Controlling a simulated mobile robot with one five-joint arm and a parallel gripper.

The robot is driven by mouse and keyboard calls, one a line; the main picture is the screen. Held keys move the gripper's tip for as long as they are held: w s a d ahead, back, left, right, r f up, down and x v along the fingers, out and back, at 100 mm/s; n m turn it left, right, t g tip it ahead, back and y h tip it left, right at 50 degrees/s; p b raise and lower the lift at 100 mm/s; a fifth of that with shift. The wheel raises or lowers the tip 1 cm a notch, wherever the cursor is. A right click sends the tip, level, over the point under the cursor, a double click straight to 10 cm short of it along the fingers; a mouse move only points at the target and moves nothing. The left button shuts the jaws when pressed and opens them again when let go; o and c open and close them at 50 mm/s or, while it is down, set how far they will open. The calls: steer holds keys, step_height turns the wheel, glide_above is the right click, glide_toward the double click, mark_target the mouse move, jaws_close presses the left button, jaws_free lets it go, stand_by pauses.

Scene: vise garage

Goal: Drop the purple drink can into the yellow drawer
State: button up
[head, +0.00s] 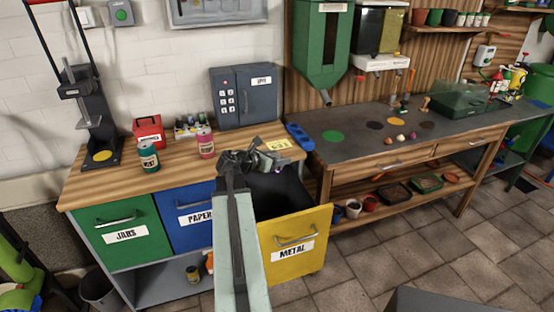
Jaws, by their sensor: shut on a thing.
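The yellow drawer (312,228), labelled METAL, is pulled open at the right end of the wooden workbench, and its inside looks dark. My gripper (262,160) is above the back part of the drawer opening, near the counter's front edge. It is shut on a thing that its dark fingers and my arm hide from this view. I cannot make out a purple can.
The green JARS drawer (123,251) and blue PAPER drawer (190,229) are shut. A can crusher (84,120), red box (148,131) and grey safe (247,97) stand on the counter. A grey-topped bench (360,145) stands to the right. The tiled floor in front is open.

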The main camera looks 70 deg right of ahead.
steer(key=shift+f, duration=0.65)
steer(key=shift+r, duration=0.1)
steer(key=o, duration=1.5)
steer(key=shift+w+a+r, duration=0.15)
steer(key=shift+a+r, duration=0.1)
steer(key=shift+a, duration=0.15)
steer(key=p+v, duration=0.2)
steer(key=v, duration=0.5)
steer(key=shift+f+p, duration=0.15)
steer(key=shift+p, duration=0.25)
